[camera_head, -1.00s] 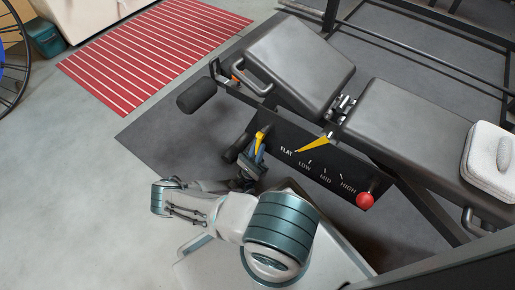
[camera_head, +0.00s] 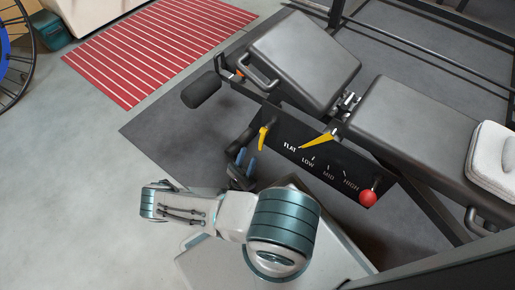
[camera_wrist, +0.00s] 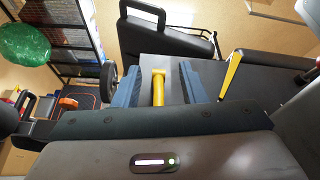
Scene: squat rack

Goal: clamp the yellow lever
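The yellow lever (camera_head: 263,137) is a short upright handle at the left end of the bench's black panel. It also shows in the wrist view (camera_wrist: 158,87), between my two blue fingers in the picture. My gripper (camera_head: 245,161) is open just below and left of the lever in the head view. In the wrist view my gripper (camera_wrist: 158,84) shows a gap on each side of the lever, and neither finger touches it. How far the lever reaches in between the fingers is hard to tell.
A yellow pointer (camera_head: 317,141) on the panel (camera_head: 300,150) sits near FLAT, and it shows right of my fingers in the wrist view (camera_wrist: 230,74). A red knob (camera_head: 368,197) is at the panel's right end. A black foam roller (camera_head: 201,90) sticks out above left.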

